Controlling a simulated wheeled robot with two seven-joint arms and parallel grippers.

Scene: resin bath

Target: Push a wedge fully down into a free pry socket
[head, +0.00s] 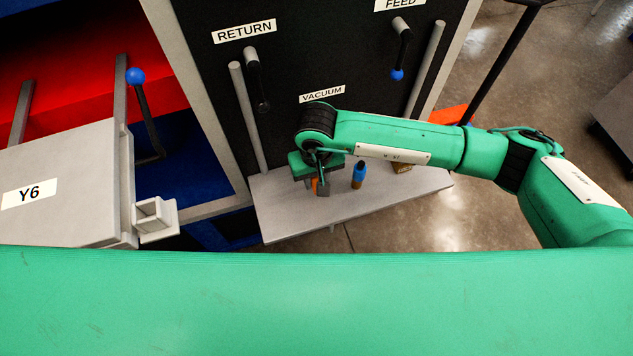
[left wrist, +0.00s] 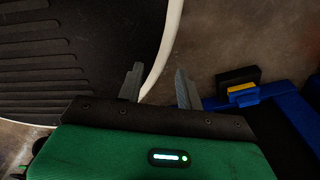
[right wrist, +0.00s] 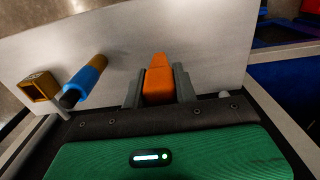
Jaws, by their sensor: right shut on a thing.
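The orange wedge (right wrist: 158,78) is between the two fingers of my right gripper (right wrist: 158,90) in the right wrist view, above or at the pale shelf. In the head view my right gripper (head: 319,188) is over the shelf and mostly hides the wedge (head: 315,184). A grey square open socket (head: 155,215) sticks out from the side of the grey Y6 box (head: 62,185), left of the shelf and well apart from the wedge. My left gripper (left wrist: 158,86) is open and empty in the left wrist view; the head view does not show it.
On the shelf (head: 285,215) stand a blue-and-brown cylindrical tool (head: 359,176) and a small brass-coloured block (head: 402,168), right of my right gripper. A black panel with RETURN, VACUUM and FEED labels rises behind. A blue-knobbed lever (head: 136,77) stands beside the Y6 box.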

